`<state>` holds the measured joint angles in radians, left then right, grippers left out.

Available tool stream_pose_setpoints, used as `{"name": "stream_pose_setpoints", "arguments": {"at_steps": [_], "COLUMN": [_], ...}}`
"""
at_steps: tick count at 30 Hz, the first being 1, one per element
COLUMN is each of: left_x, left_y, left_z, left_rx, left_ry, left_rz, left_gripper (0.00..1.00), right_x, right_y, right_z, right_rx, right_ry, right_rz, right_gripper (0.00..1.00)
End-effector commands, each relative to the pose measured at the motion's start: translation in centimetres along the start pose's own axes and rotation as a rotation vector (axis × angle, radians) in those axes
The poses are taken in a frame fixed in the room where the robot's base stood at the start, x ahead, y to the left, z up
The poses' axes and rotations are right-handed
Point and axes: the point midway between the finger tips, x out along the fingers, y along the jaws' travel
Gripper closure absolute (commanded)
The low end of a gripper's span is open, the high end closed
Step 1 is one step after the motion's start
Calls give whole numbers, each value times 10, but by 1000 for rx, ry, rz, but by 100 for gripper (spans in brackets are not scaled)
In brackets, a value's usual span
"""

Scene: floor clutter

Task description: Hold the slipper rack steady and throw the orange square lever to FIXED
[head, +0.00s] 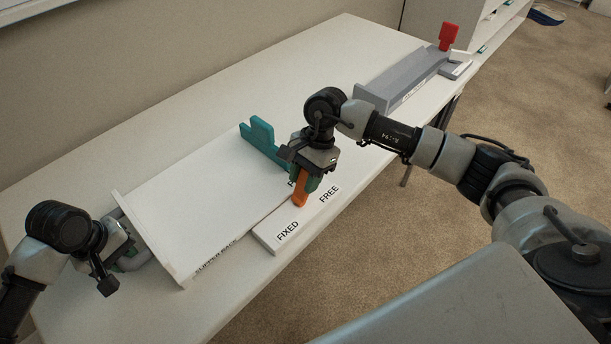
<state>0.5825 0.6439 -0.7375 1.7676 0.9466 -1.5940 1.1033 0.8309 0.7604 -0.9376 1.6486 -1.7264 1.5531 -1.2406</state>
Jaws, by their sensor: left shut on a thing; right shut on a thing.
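The slipper rack (200,180) is a long white box on the table, its name printed along the near edge. My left gripper (128,256) is at the rack's left end, shut on the grey handle there, which it partly hides. The orange square lever (300,195) stands at the rack's right end, by a pale plate (268,240) with the labels FIXED (288,231) and FREE (329,194). My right gripper (311,172) is shut on the lever from above and hides its upper part. The lever's exact setting is hard to tell.
A teal upright bracket (262,140) stands at the rack's far right corner, close to my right gripper. A grey unit (400,80) with a red lever (448,36) sits farther along the table. The white tabletop (290,70) is clear behind the rack.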

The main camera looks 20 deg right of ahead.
Motion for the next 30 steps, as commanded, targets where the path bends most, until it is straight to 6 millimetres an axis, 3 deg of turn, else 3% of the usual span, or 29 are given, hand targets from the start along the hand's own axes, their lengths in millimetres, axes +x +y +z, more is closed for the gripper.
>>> {"name": "stream_pose_setpoints", "arguments": {"at_steps": [8,30], "left_x": [7,7], "left_y": [-2,-2], "left_z": [4,4], "left_rx": [1,1], "left_ry": [-14,-14], "left_rz": [-9,-10], "left_gripper": [100,100], "right_x": [1,20], "right_y": [0,0], "right_z": [10,45], "right_rx": [-6,-3], "right_ry": [149,797], "right_rz": [2,0], "right_gripper": [100,100]}}
